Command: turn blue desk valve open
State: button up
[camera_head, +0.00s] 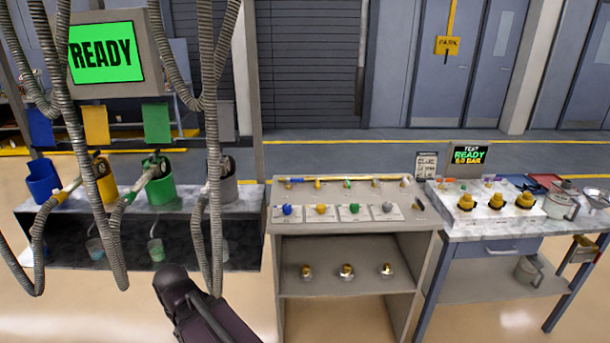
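The blue desk valve appears as a small round blue knob (287,210) on a pale plate at the left end of a row on the grey desk (413,228). A yellow knob (321,209), a green knob (354,208) and a grey knob (387,208) sit to its right on similar plates. The blue knob's turn position is too small to tell. A dark part of my arm (200,310) shows at the bottom, left of the desk and apart from it. I cannot make out gripper fingers, and nothing touches the blue knob.
Several grey hoses (207,130) hang left of the desk, near my arm. A green READY screen (101,52) hangs above a bench with coloured buckets, including a blue one (42,182). A workbench (500,231) with yellow-topped fittings adjoins the desk's right. Space above the blue knob looks clear.

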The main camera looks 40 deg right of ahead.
aim_at(288, 180)
jog(key=z, duration=0.45)
jog(key=i, duration=0.65)
jog(key=z, duration=0.75)
jog(key=i, duration=0.6)
jog(key=z, duration=0.25)
